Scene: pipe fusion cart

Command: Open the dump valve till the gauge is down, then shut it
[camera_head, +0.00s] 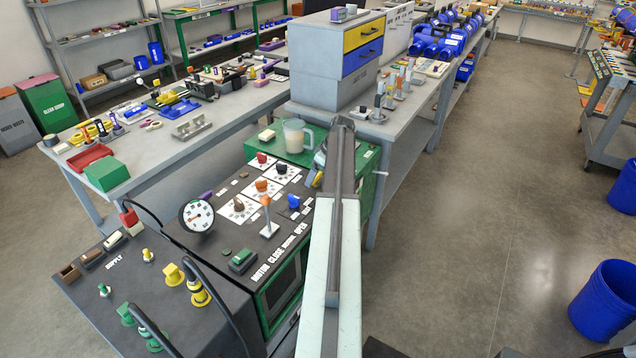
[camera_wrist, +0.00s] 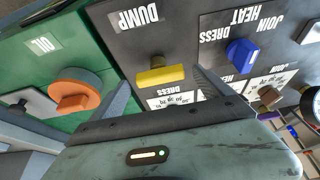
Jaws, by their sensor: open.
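The dump valve's yellow handle (camera_wrist: 158,72) shows in the wrist view, on a dark panel under the word DUMP. My gripper (camera_wrist: 163,80) is open, with one finger to each side of the yellow handle in the picture. I cannot tell whether either finger touches it. In the head view my arm hides most of that corner of the panel. The gauge (camera_head: 197,216) is a round white dial at the panel's left edge. Its needle is too small to read surely.
Close by in the wrist view are an orange knob (camera_wrist: 76,92) beside OIL and a blue knob (camera_wrist: 241,53). A lever with an orange top (camera_head: 267,214) stands on the panel. A clear jug (camera_head: 296,136) stands behind. Open floor lies to the right.

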